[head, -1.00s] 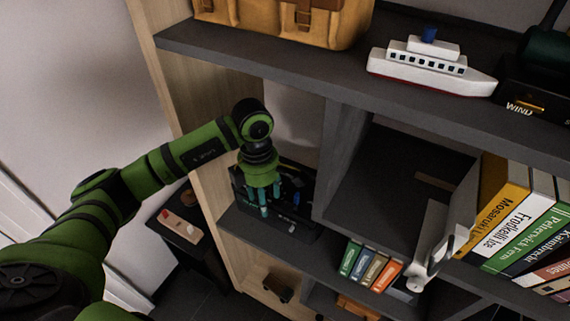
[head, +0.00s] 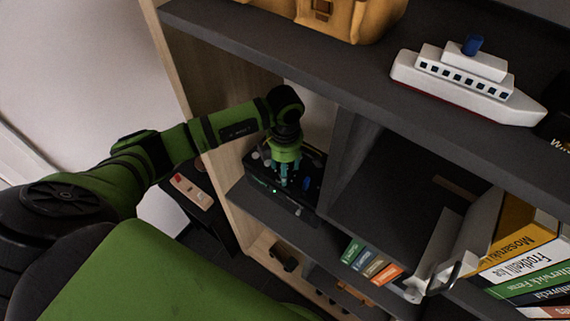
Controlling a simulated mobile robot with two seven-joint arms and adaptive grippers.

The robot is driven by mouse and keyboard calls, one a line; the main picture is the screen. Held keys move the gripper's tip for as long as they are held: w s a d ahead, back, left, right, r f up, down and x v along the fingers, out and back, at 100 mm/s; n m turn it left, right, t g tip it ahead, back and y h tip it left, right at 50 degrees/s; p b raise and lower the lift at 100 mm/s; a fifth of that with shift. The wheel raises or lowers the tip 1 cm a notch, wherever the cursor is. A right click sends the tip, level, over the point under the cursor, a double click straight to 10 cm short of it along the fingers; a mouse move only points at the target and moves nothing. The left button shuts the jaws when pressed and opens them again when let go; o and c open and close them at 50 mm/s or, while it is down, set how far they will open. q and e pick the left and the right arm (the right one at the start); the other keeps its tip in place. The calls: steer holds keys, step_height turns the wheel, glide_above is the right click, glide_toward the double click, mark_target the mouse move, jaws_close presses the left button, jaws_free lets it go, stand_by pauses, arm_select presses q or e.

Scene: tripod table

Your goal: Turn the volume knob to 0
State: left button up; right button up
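A black radio-like device (head: 311,190) with small knobs stands in the left compartment of the dark shelf. A blue knob or part (head: 307,183) shows on it, right of my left gripper, and a pale round part (head: 262,155) shows on its left. My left gripper (head: 284,182) points down at the front of the device, its teal fingers at or just before its face. The fingers cover part of the face; I cannot tell which knob is the volume knob or whether they touch one. My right gripper is not in view.
The upper shelf board with a toy ship (head: 465,80) and a tan bag (head: 350,15) is above my arm. A wooden side panel (head: 205,100) is close on the left.

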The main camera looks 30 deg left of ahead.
arm_select(q)
steer(key=c, duration=1)
jaws_close()
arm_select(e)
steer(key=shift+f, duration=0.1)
